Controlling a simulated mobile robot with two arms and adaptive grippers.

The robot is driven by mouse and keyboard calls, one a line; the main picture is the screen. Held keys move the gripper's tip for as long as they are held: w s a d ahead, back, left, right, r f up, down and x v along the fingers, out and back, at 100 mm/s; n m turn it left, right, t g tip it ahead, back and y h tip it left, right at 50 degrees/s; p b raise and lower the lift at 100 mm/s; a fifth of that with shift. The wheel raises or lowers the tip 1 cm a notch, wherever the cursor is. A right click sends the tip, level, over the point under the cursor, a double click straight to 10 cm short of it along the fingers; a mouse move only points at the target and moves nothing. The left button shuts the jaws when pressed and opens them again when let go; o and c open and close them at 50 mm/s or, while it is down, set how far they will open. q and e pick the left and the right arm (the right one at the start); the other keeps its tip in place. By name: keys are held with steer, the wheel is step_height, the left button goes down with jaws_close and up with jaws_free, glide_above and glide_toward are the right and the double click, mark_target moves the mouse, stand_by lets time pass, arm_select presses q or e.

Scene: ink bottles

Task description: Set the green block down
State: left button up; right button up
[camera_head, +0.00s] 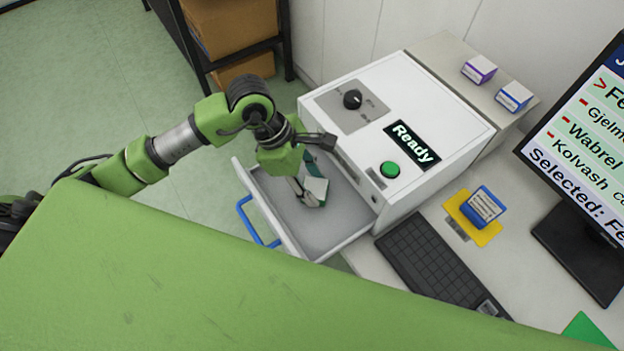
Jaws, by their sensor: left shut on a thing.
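My left gripper (312,192) is shut on the green block (317,187), which shows a whitish face and a strip of green at its edge. The gripper reaches down into the open drawer (264,205) of the white machine (440,110). The block is over or at the grey drawer floor; I cannot tell whether it touches it. The fingers hide part of the block. My right gripper is not in view.
The drawer has a blue handle (247,221). The machine has a knob (352,99), a green button (390,169) and a "Ready" display (412,141). A blue block (482,207) sits on a yellow pad (460,211) beside the keyboard (432,262). Purple (479,69) and blue-edged (513,96) blocks stand behind.

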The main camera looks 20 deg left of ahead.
arm_select(q)
steer(key=o, duration=0.9)
steer(key=shift+f, duration=0.1)
steer(key=shift+o, duration=1.2)
steer(key=shift+a+r, duration=0.1)
steer(key=shift+r, duration=0.25)
steer(key=b+v, duration=0.1)
steer(key=v, duration=1)
steer(key=shift+r, duration=0.3)
